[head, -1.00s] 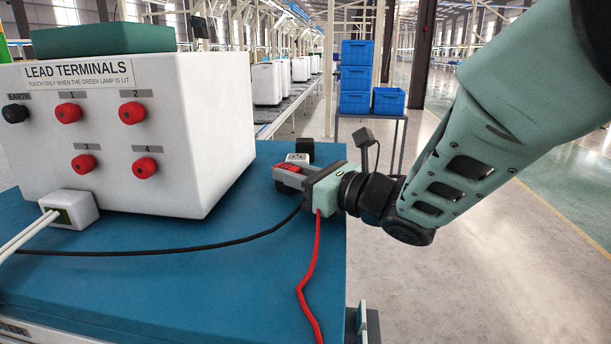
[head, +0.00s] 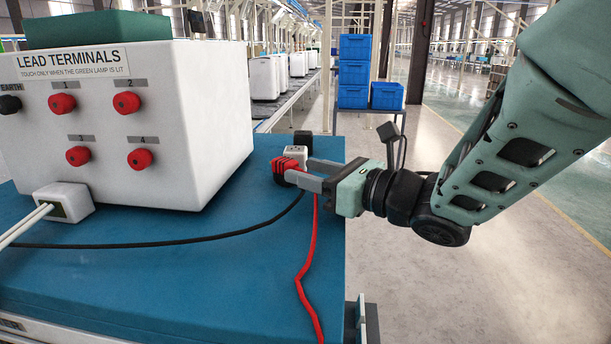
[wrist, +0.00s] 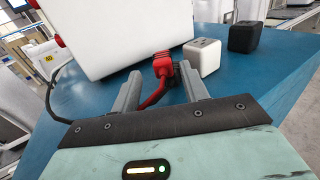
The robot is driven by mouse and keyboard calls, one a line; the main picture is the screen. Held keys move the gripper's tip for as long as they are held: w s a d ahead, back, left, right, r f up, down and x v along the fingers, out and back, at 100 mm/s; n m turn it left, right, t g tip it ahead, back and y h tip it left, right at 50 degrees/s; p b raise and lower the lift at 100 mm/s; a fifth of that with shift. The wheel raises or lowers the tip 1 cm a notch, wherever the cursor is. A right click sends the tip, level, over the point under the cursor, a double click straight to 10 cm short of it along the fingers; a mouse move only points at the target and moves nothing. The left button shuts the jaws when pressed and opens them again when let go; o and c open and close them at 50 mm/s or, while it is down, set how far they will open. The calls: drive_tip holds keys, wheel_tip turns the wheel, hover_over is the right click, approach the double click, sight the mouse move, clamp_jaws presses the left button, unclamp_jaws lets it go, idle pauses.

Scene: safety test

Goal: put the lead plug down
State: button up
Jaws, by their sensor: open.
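The red lead plug (head: 290,162) is at the right part of the blue bench top, with its red cable running toward the front edge. In the wrist view the plug (wrist: 162,66) lies just beyond and between the fingertips. My gripper (head: 306,174) is open, its two grey fingers pointing left at the plug. In the wrist view the gripper (wrist: 160,88) shows a clear gap between its fingers, with the red cable passing through it. Whether a finger touches the plug or cable I cannot tell.
The white lead terminals box (head: 150,165) with red terminals stands left of the plug. A white socket block (head: 295,153) and a black block (head: 303,139) sit behind the plug. A black cable (head: 180,242) crosses the blue bench top (head: 200,285). Open floor lies right.

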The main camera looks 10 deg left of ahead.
drive_tip(key=b+v, duration=0.3)
drive_tip(key=v, duration=0.4)
drive_tip(key=shift+d+r, duration=0.2)
drive_tip(key=shift+d, duration=0.2)
drive_tip(key=shift+s, duration=0.1)
